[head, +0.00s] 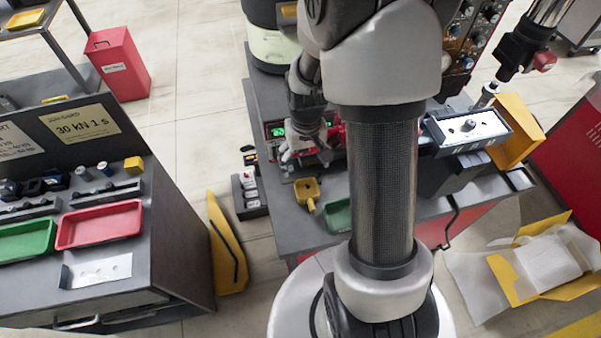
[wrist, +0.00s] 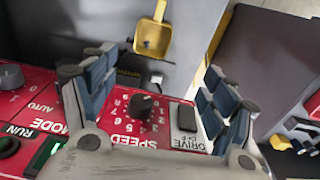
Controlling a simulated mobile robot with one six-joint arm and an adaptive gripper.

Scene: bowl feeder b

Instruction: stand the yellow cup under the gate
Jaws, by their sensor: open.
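A yellow cup (head: 307,190) with a handle lies on the grey bench near its front edge in the head view. It also shows at the top of the wrist view (wrist: 152,38), with its handle pointing up in the picture. My gripper (head: 306,152) is over the red control panel, beyond the cup. In the wrist view my gripper (wrist: 157,70) is open and empty, with its two fingers on either side of the speed knob (wrist: 140,105). The cup is apart from the fingers. I cannot pick out the gate; my arm hides part of the bench.
The red panel (wrist: 100,140) carries knobs and buttons close to my fingers. A green tray (head: 338,216) lies right of the cup, partly behind my arm. A grey box (head: 449,172) stands at the bench's right. A yellow wedge (head: 227,250) stands on the floor left of the bench.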

